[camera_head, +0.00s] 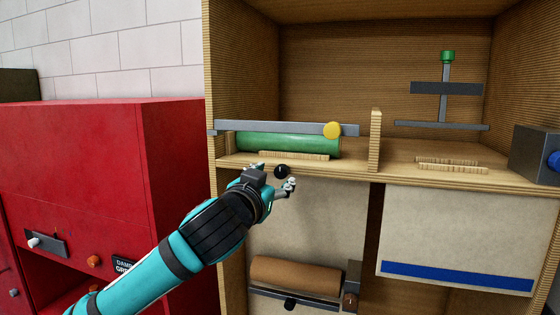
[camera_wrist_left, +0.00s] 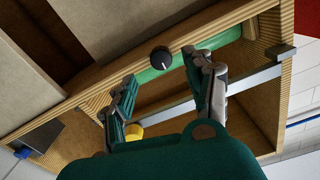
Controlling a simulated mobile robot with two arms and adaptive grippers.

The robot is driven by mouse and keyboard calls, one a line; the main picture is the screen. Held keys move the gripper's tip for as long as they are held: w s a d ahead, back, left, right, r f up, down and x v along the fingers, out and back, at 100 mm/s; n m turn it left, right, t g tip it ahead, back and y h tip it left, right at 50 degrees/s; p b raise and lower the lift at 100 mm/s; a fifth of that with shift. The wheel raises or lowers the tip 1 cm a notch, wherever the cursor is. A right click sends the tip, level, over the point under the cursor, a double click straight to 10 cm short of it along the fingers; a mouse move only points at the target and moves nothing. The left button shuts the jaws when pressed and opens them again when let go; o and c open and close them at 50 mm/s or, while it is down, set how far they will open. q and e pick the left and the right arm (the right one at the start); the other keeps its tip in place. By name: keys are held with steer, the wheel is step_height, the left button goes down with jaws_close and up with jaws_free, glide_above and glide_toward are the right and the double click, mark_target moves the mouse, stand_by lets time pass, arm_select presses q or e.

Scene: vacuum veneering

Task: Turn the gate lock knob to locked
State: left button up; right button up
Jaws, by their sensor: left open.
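A round black knob (camera_head: 282,172) sits on the front edge of the wooden shelf, below a green roll (camera_head: 285,143). In the left wrist view the black knob (camera_wrist_left: 161,59) shows a white pointer line on its face. My left gripper (camera_head: 276,178) is open in front of the knob. In the wrist view its fingertips (camera_wrist_left: 160,66) are on either side of the knob, with gaps between; I cannot tell the depth between them. A grey gate bar (camera_head: 285,129) with a yellow knob (camera_head: 332,130) crosses in front of the roll. My right gripper is out of view.
A red cabinet (camera_head: 75,160) stands at left. A brown roll (camera_head: 297,275) lies in a lower bay. At right are a pale panel with a blue strip (camera_head: 455,276), a green-topped stand (camera_head: 447,88) and a grey box (camera_head: 535,150).

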mark_target(280, 172)
arm_select(q)
steer(key=p+x, duration=0.1)
steer(key=x, duration=0.3)
steer(key=shift+a+r+p, duration=0.1)
steer(key=shift+r+p, duration=0.05)
steer(key=shift+p, duration=0.15)
steer(key=shift+w, duration=0.45)
steer(key=c, duration=0.4)
jaws_close()
